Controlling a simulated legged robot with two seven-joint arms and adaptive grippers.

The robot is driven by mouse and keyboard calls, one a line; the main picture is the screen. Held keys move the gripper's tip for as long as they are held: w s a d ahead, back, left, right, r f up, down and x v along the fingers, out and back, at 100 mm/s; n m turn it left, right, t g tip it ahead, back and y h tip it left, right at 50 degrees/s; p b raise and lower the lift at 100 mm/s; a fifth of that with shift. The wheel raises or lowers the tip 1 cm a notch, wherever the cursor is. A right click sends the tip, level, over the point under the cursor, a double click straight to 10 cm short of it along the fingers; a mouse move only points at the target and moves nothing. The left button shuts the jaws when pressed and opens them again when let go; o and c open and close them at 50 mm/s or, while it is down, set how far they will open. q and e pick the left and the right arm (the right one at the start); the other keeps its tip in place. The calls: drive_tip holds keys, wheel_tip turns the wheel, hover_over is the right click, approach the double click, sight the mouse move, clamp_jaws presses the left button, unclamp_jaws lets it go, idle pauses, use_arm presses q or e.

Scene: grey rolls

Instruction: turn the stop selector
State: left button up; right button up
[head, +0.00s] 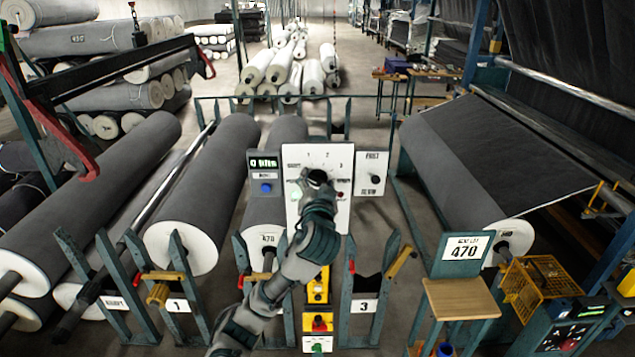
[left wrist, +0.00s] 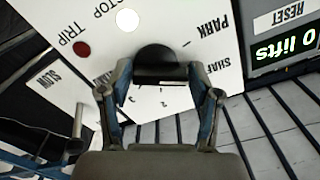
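The stop selector, a black knob (head: 316,178) on a white panel (head: 333,158), stands at the middle of the head view. In the left wrist view the knob (left wrist: 155,62) shows between my fingers, with the words STOP, TRIP and PARK around it. My left gripper (head: 318,188) is at the panel front and hides part of the knob and lower dial. In the left wrist view its two fingertips (left wrist: 160,76) straddle the knob, one on each side. I cannot tell whether they press on it. My right gripper is not in view.
A lit display (head: 265,163) with a blue button is left of the dial. A smaller FAST/SLOW knob (head: 375,179) is on the right. A red lamp (left wrist: 82,49) sits by TRIP. Yellow, red and green buttons (head: 318,322) are below. Grey rolls (head: 205,180) flank the panel.

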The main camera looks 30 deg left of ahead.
use_arm(q)
drive_tip(key=c, duration=0.5)
drive_tip(key=shift+c, duration=0.2)
drive_tip(key=shift+n, duration=0.4)
drive_tip(key=n+b, duration=0.1)
drive_tip(key=n, duration=0.2)
drive_tip(key=shift+s+n, duration=0.1)
drive_tip(key=shift+n, duration=2)
drive_tip(key=o, duration=1.1)
